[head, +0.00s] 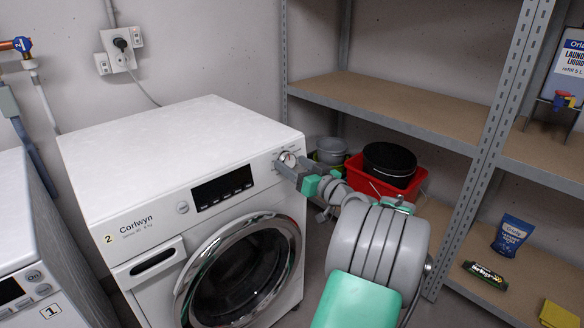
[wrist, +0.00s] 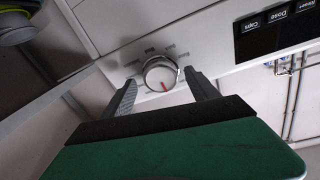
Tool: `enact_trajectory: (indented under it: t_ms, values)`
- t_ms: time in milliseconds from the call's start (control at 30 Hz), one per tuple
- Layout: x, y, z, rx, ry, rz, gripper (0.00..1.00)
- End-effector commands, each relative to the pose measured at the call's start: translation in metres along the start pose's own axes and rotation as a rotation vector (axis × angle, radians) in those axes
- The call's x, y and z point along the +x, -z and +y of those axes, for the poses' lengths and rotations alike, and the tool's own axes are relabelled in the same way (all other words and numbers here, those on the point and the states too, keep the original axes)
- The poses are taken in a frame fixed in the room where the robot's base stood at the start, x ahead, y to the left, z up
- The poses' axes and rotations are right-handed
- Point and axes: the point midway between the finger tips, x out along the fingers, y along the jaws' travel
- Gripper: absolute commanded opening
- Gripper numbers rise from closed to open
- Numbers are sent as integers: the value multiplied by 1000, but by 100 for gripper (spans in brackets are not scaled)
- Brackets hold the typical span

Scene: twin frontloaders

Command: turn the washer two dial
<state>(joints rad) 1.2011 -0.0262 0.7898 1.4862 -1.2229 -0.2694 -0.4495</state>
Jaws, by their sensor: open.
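The washer labelled 2 (head: 160,200) is a white front-loader with a round glass door (head: 245,275) on its front. Its dial (head: 289,158) is at the upper right of the front panel. In the wrist view the dial (wrist: 161,73) is a silver-rimmed round knob with a red mark, with printed ticks around it. My gripper (head: 292,170) is at the dial. In the wrist view my gripper's two fingers (wrist: 162,92) are apart, one on each side of the dial; I cannot tell whether either touches it.
Washer 1 (head: 22,250) stands at the left edge. A metal shelf unit (head: 400,105) stands to the right, with a red tub (head: 365,180) behind my arm. The washer's display panel (head: 222,188) is left of the dial. Its top is clear.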

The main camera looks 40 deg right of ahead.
Motion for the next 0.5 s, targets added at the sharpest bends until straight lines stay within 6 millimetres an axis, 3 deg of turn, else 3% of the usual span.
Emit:
enact_trajectory:
  t_ms: [67,500]
  values:
    - [0,0,-1,0,1,0,69]
    - [0,0,-2,0,2,-1,33]
